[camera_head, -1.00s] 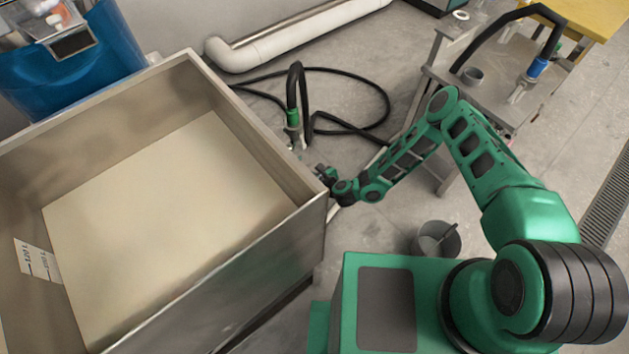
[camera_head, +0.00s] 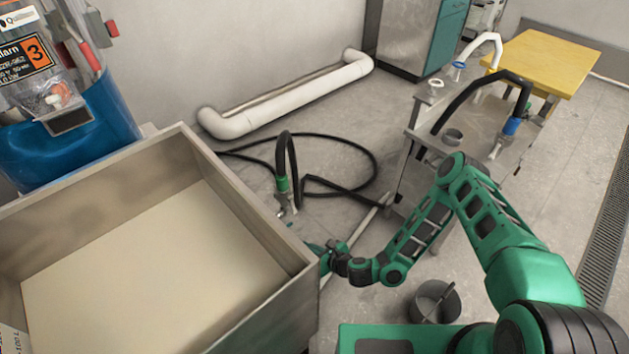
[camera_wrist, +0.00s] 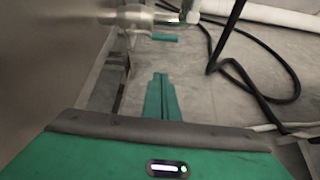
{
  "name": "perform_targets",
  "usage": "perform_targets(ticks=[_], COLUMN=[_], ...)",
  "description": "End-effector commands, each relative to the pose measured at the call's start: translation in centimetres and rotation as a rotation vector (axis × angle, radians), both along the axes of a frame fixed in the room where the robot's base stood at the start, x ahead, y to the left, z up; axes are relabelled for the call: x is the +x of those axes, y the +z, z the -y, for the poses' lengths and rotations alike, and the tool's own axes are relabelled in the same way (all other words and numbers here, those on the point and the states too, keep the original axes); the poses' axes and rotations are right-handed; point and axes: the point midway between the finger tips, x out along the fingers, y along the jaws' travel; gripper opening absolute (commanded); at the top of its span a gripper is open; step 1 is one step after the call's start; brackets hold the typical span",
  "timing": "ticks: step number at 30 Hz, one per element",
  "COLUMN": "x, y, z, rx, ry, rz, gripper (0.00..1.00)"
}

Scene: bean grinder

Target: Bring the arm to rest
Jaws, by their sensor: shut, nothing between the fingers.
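My green arm (camera_head: 423,225) extends bent from the lower right toward the picture's middle. My gripper (camera_head: 322,252) is at its end, close beside the right corner of the large metal bin; part of it is hard to make out there. In the wrist view my gripper (camera_wrist: 161,92) shows as two green fingers together, shut with nothing between them, over grey floor.
The open bin (camera_head: 255,225) fills the left, close to my gripper. A black hose (camera_head: 375,165) loops on the floor behind it. A grey bucket (camera_head: 434,300) stands below my arm. A metal table (camera_head: 480,135) stands behind my elbow.

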Motion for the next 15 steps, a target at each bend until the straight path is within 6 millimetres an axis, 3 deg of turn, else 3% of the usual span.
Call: perform_targets(ticks=[5,15], x=[1.0,3.7], y=[1.4,7.7], z=[0.3,3.7], rx=[-0.035,-0.266], ry=[0.069,0.447], rz=[0.05,0.282], gripper=[0.0,0.0])
